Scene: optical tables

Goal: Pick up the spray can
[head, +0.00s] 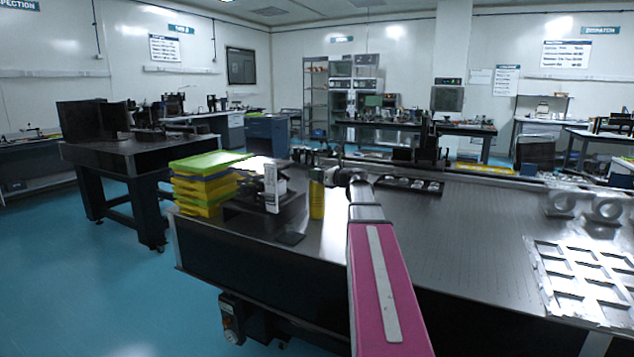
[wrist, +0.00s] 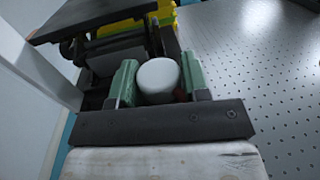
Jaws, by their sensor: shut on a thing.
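The spray can (head: 317,201) is yellow and stands upright on the dark optical table, near its front left edge. In the wrist view its round white top (wrist: 157,76) sits between the two green fingers of my gripper (wrist: 159,80). My gripper (head: 324,177) is shut on the can near its top, reaching it from the right in the head view. The lower part of the can is hidden in the wrist view. I cannot tell whether its base touches the table.
A dark stand with a device (head: 271,190) is close left of the can. Stacked yellow and green trays (head: 205,187) are further left. A black tray (head: 410,185) lies behind right. The perforated tabletop (head: 455,235) is clear to the right, up to a metal frame (head: 585,280).

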